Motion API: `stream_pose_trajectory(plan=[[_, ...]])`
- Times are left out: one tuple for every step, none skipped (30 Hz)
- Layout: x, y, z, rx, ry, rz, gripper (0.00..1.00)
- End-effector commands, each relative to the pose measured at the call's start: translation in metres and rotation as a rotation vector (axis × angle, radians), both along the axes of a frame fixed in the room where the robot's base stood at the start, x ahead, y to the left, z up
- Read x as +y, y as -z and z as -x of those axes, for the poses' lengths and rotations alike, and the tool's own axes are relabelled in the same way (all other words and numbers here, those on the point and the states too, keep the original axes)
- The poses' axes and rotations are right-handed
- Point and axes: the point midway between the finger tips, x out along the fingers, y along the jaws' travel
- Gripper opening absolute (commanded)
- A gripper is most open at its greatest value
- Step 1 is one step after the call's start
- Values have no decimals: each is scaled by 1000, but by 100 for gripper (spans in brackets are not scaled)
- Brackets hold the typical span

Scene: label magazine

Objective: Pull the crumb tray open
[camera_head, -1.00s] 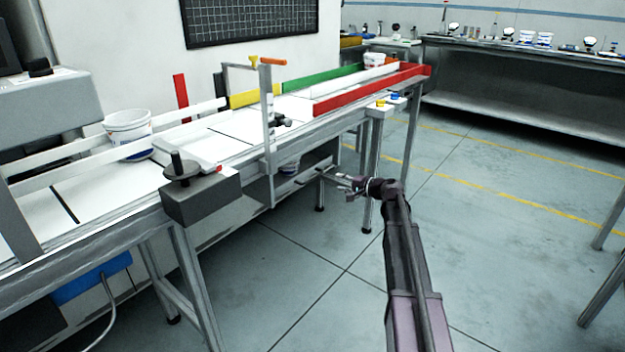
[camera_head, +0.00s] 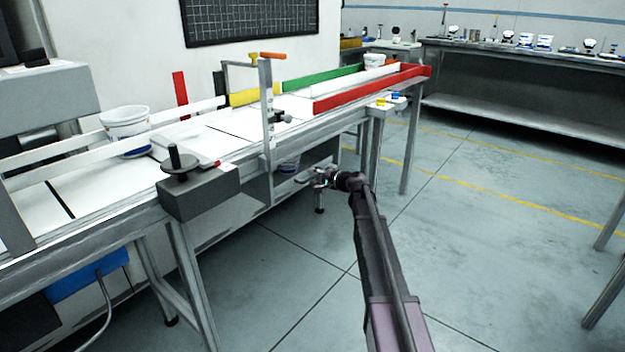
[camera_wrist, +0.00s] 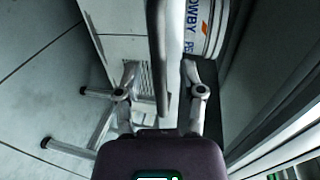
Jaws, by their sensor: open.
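The crumb tray appears to be the grey shelf-like part (camera_head: 311,166) under the conveyor in the head view. It is partly hidden by the post and my arm, and I cannot tell how far out it is. My gripper (camera_head: 324,176) is at its front edge. In the wrist view, a long grey bar (camera_wrist: 162,50), seemingly the tray's handle, runs between the open fingers of my gripper (camera_wrist: 160,78). A gap shows on the left of the bar; the right finger is nearer to it. I cannot tell whether either finger touches.
A white tub with lettering (camera_wrist: 197,25) stands close beyond the bar. The conveyor frame (camera_wrist: 282,125) runs along the right of the wrist view. A conveyor leg (camera_head: 190,275) stands at the front left. The floor (camera_head: 480,260) to the right is clear.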

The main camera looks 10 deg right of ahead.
Motion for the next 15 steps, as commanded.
stream_pose_trajectory(plan=[[2, 1, -2, 0, 0, 0, 51], [2, 1, -3, 0, 0, 0, 51], [3, 1, -3, 0, 0, 0, 51], [3, 1, -3, 0, 0, 0, 51], [3, 1, -4, 0, 0, 0, 51], [3, 1, -3, 0, 0, 0, 51], [3, 1, -3, 0, 0, 0, 51], [3, 1, -3, 0, 0, 0, 51], [3, 1, -3, 0, 0, 0, 51], [3, 1, -3, 0, 0, 0, 51], [3, 1, -3, 0, 0, 0, 51], [3, 1, -3, 0, 0, 0, 51], [3, 1, -3, 0, 0, 0, 42], [3, 1, -3, 0, 0, 0, 33], [3, 1, -3, 0, 0, 0, 21]])
